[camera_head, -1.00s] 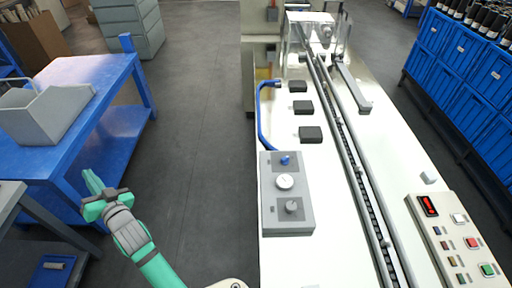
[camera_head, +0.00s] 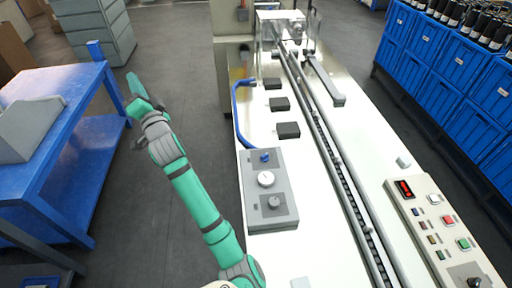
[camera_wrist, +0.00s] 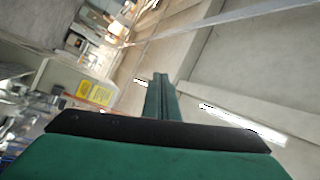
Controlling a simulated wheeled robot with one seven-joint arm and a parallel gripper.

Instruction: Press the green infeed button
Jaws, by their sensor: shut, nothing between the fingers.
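A control panel (camera_head: 433,215) lies at the right side of the white machine in the head view. It has a red display, a white button, a red button (camera_head: 448,220) and a larger green button (camera_head: 464,243). Smaller buttons run down its left side, one of them greenish; no labels are readable. My gripper (camera_head: 136,86) is over the aisle left of the machine, far from the panel, pointing away from me. In the wrist view its fingers (camera_wrist: 162,95) are together and empty. The panel does not show clearly in the wrist view.
A grey box with knobs (camera_head: 269,190) sits on the machine's near left, with a blue hose (camera_head: 236,112) behind it. A chain conveyor (camera_head: 340,165) runs lengthwise. A blue table (camera_head: 60,100) stands left and blue crates (camera_head: 440,98) right. The aisle floor is clear.

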